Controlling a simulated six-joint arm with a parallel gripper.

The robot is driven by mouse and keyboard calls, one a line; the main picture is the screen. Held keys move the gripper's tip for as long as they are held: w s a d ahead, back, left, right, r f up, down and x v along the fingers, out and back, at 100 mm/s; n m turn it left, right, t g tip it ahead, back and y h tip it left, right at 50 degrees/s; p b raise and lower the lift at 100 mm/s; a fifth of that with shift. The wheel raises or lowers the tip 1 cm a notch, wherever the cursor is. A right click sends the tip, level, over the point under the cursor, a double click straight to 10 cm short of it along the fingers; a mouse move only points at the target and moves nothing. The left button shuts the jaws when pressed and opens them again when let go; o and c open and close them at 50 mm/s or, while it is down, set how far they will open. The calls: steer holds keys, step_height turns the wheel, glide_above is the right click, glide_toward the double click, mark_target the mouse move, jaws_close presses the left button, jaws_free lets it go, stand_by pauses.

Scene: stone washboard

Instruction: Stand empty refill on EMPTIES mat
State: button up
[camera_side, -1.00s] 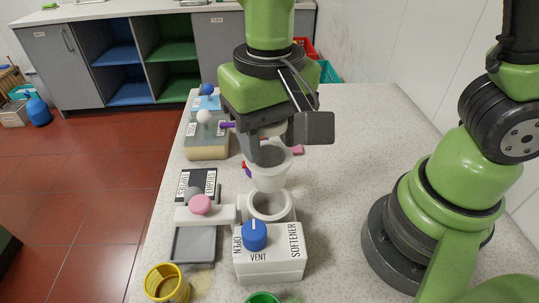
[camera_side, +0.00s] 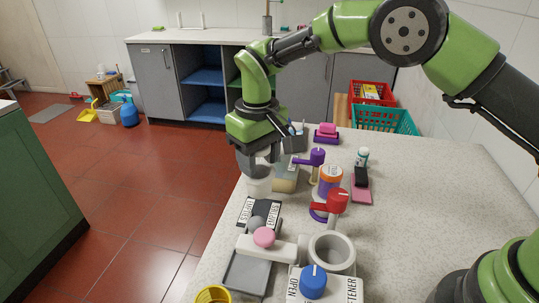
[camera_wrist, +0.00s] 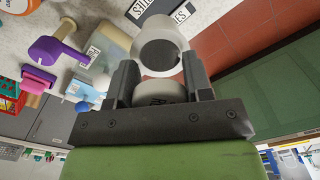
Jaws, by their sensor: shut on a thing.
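My gripper (camera_side: 259,163) is shut on the white refill (camera_side: 258,187), a tapered cup, and holds it near the table's left edge. In the wrist view the refill (camera_wrist: 160,48) sits between the two dark fingers (camera_wrist: 160,78), its dark hollow opening showing. The dark EMPTIES mat (camera_side: 259,212) with white lettered labels lies just below and in front of the refill in the side view. Part of the mat (camera_wrist: 155,10) shows at the top of the wrist view. I cannot tell how high the refill is above the table.
A red-topped valve (camera_side: 337,201) and purple lever (camera_side: 312,158) stand to the right.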

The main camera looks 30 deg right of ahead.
mark_target(259, 181)
steer(key=shift+f, duration=3.1)
steer(key=o, duration=1)
steer(key=shift+w+r, duration=0.1)
steer(key=shift+r, duration=0.05)
step_height(259, 181, up, 10)
steer(key=shift+f, duration=0.1)
steer(key=s+d+r+m+t+y, duration=0.1)
steer(key=s+d+r+t, duration=0.1)
steer(key=s+d+r, duration=0.45)
steer(key=s+d+r+m+t+y, duration=0.1)
steer(key=s+r+m, duration=0.15)
steer(key=r, duration=0.65)
steer(key=s+d+t, duration=0.1)
steer(key=s, duration=0.4)
steer(key=s+d+m+t, duration=0.1)
steer(key=s+d, duration=0.1)
steer(key=s, duration=0.4)
steer(key=s+d+f+m+t, duration=0.1)
steer(key=s+d+t, duration=0.1)
steer(key=s, duration=0.3)
steer(key=shift+s+m, duration=0.25)
steer(key=shift+s, duration=0.05)
